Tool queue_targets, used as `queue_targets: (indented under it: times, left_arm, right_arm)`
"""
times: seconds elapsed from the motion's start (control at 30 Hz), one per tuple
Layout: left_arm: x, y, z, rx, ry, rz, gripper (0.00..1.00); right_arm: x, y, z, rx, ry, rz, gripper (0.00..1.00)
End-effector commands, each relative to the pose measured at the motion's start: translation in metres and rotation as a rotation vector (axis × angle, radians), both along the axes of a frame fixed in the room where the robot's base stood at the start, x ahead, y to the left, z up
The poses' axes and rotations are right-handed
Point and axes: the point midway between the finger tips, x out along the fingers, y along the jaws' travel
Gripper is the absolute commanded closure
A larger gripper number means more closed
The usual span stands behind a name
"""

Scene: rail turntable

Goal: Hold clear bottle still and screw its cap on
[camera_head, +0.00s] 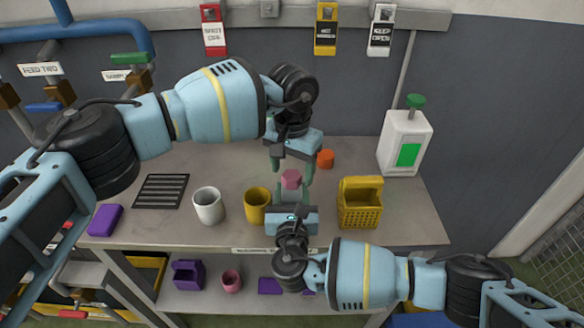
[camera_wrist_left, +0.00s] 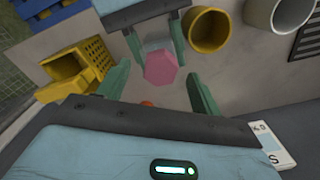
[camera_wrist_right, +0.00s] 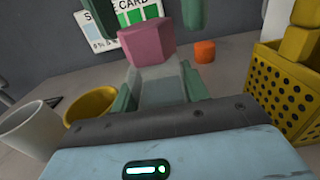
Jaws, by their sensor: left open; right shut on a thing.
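The clear bottle (camera_wrist_right: 158,82) stands upright between the fingers of my right gripper (camera_head: 292,192), which is shut on its body. The pink six-sided cap (camera_wrist_right: 146,42) sits on top of the bottle; whether it is threaded on I cannot tell. It also shows in the left wrist view (camera_wrist_left: 162,68). My left gripper (camera_head: 292,168) points down from above, open, with one finger on each side of the cap. In the left wrist view gaps show between the fingers and the cap. The bottle is mostly hidden in the head view.
An orange cap-like piece (camera_head: 325,159) lies behind on the bench. A yellow mug (camera_head: 257,206) and a white mug (camera_head: 209,206) stand to the left, a yellow basket (camera_head: 359,207) to the right. A white dispenser (camera_head: 404,145) stands at the back right.

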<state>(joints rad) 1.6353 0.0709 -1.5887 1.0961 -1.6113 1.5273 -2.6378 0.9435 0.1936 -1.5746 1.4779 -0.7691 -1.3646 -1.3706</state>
Motion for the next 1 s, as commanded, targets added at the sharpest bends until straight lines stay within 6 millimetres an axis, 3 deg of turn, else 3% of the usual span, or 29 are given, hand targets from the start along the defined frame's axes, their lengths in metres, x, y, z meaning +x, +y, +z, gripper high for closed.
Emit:
queue_targets:
  times: [0.4,0.77,1.0]
  left_arm:
    - [0.000,0.000,0.034,-0.001,-0.001,0.001,0.35]
    - [0.000,0.000,0.036,0.000,0.000,0.012,0.35]
    - [0.000,0.000,0.036,0.000,0.000,0.240,0.35]
  right_arm:
    - [0.000,0.000,0.000,0.000,0.001,0.000,0.96]
    - [0.000,0.000,0.000,0.000,0.001,0.000,0.96]
    - [0.000,0.000,0.000,0.000,0.001,0.000,0.96]
